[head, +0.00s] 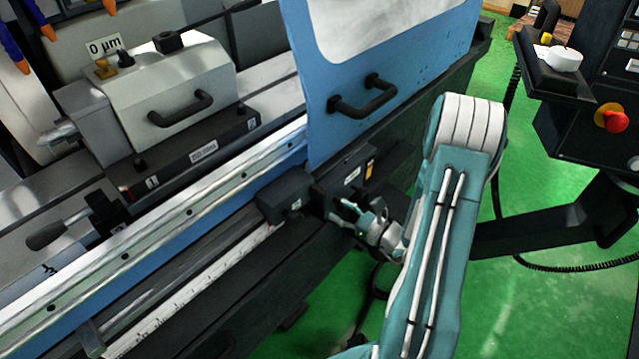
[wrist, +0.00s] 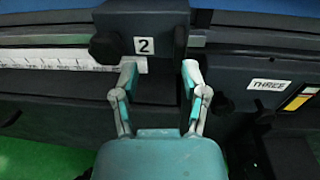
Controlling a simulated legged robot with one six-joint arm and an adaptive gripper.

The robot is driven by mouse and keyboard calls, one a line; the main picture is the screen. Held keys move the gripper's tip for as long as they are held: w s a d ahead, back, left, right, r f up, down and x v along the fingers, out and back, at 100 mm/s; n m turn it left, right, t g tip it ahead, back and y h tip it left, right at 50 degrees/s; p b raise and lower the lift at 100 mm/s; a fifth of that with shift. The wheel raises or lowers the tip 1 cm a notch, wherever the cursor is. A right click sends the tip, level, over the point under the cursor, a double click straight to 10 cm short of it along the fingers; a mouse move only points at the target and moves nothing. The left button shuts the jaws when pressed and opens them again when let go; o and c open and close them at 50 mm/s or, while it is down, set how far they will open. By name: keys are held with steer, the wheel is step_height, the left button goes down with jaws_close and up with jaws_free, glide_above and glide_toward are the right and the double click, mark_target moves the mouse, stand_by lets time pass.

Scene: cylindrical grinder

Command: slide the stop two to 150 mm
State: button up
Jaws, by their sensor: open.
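Stop two is a dark block with a white "2" label (wrist: 145,46) in the wrist view, mounted on a rail with a dark round knob at its left. In the head view it appears to be the dark block (head: 284,196) on the front rail. My gripper (wrist: 160,68) is open, its two fingers apart. The left fingertip is by the lower front of the block and the right one near its right end. I cannot tell whether they touch it. My gripper (head: 352,212) shows partly in the head view. The white scale (head: 185,293) runs left of the stop; its numbers are unreadable.
A dark housing labelled "THREE" (wrist: 268,85) is to the right of the stop. The blue door (head: 390,60) with a black handle stands above the rail. The rail left of the stop looks clear. A control panel (head: 600,100) is at the far right.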

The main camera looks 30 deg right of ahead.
mark_target(317, 191)
steer(key=shift+m+t+h, duration=0.3)
steer(key=shift+m+h, duration=0.4)
steer(key=w, duration=0.3)
steer(key=w+a+f, duration=0.1)
steer(key=w, duration=0.6)
steer(key=shift+w+a+f, duration=0.1)
steer(key=shift+a+f, duration=0.2)
jaws_close()
